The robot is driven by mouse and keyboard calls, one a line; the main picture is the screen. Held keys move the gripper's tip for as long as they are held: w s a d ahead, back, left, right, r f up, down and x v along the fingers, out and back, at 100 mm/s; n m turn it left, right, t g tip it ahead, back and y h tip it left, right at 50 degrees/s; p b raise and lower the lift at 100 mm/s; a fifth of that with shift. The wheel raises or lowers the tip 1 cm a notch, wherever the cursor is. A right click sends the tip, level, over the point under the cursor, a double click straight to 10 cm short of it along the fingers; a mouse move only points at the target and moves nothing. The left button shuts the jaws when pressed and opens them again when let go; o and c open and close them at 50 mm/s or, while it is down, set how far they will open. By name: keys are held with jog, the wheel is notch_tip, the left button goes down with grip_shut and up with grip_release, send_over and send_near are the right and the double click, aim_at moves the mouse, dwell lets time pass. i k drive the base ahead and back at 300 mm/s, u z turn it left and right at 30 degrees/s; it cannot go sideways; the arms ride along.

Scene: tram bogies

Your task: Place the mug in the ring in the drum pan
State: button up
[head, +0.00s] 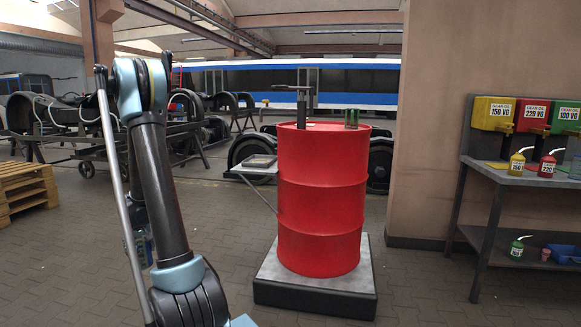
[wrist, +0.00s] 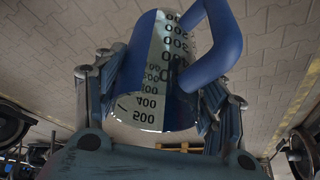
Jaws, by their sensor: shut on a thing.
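The mug (wrist: 150,75) fills the middle of the wrist view. It is a clear or metallic measure with a printed number scale and a thick blue handle (wrist: 217,42). My gripper (wrist: 160,100) is shut around it, with fingers on its left and right sides. In the head view I cannot make out my gripper; a bluish patch shows low behind my arm. A red drum (head: 321,205) stands on a low grey base (head: 318,284). Which part is the drum pan I cannot tell, and no ring can be made out.
A hand pump (head: 303,107) and a green can (head: 352,118) stand on the drum top. A small bracketed tray (head: 258,173) sticks out left of the drum. A bench (head: 520,176) with oil bins stands right, pallets (head: 25,188) left. Floor between arm and drum is clear.

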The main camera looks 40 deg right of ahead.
aim_at(260, 161)
jog(key=z, duration=0.4)
jog(key=i, duration=0.1)
jog(key=z, duration=0.8)
